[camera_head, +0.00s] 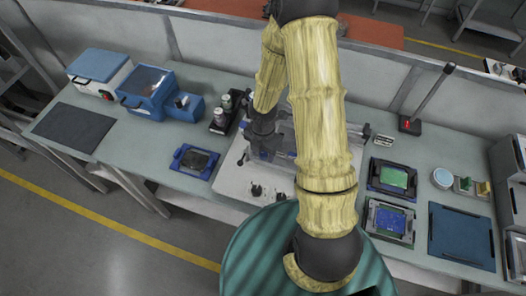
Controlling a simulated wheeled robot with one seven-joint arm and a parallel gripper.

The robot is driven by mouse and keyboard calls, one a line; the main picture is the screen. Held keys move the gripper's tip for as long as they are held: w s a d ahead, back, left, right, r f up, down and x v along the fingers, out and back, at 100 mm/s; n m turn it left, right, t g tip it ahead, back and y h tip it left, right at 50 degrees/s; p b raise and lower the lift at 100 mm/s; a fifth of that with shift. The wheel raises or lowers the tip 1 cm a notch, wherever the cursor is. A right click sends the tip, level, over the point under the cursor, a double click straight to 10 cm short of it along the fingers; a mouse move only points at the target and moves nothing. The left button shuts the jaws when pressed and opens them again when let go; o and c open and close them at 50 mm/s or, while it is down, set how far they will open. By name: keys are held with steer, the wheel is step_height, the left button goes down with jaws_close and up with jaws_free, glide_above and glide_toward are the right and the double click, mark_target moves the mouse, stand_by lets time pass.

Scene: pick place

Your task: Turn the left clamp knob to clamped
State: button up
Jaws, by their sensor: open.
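A pale fixture plate (232,186) lies on the bench in the middle, partly behind my arm. Two small dark knobs stand near its front edge: the left knob (256,190) and the right knob (281,197). They look like the clamp knobs, but their turned position is too small to read. My gripper (264,153) is open and points down over the rear left part of the fixture, behind the left knob and apart from it in the picture. Its fingertips are hard to make out against the dark and clear fixture parts.
Left of the fixture are a blue-framed device (194,162), a black holder with small bottles (222,115) and a blue machine (147,92). Right are a green-screen board (393,178), a blue-screen board (389,220) and a blue mat (461,236). A dark mat (73,128) lies bare far left.

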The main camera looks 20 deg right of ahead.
steer(key=shift+c, duration=0.5)
steer(key=c, duration=0.9)
